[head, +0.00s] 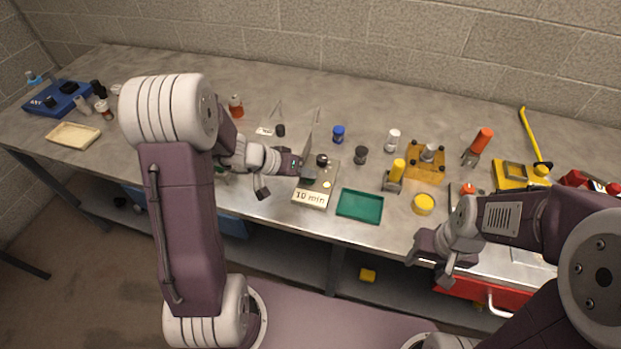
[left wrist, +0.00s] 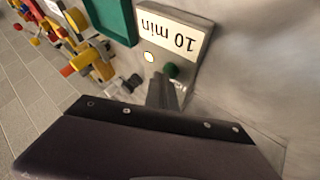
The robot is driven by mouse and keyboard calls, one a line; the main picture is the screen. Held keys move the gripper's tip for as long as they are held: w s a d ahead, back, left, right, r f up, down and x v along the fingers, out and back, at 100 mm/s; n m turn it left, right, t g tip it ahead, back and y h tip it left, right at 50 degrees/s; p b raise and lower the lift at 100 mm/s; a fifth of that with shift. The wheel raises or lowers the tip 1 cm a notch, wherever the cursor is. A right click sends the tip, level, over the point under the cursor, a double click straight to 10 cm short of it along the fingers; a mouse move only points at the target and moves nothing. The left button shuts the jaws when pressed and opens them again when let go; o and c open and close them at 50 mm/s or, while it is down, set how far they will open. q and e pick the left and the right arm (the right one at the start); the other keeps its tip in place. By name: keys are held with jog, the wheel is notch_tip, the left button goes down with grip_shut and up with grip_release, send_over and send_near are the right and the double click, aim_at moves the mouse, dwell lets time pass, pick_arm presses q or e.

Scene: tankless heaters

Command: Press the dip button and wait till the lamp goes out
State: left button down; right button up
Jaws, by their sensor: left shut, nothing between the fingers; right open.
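The box labelled "10 min" (head: 309,198) stands near the front edge of the bench, left of the green tray. It also shows upside down in the left wrist view (left wrist: 178,32). Its small round lamp (left wrist: 149,57) looks pale yellow and lit; it also shows in the head view (head: 327,184). A dark green button (left wrist: 171,70) sits beside the lamp. My left gripper (head: 307,174) is shut and empty, over the box. In the left wrist view its fingertips (left wrist: 167,84) are right at the button; whether they touch it I cannot tell. My right gripper (head: 429,273) is open and empty in front of the bench.
The green tray (head: 360,205) lies right of the box. A yellow-handled tool (head: 395,174), a yellow round container (head: 423,204) and a yellow block fixture (head: 426,163) stand further right. A dark jar (head: 360,155) and blue jar (head: 338,134) are behind. A red drawer (head: 482,293) is at the right front.

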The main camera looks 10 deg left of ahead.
aim_at(307, 181)
dwell(0.4)
pick_arm(q)
jog(key=shift+r+p, duration=0.3)
jog(key=shift+r, duration=0.5)
jog(key=shift+r+p, duration=1.45)
jog(key=shift+r, duration=1.1)
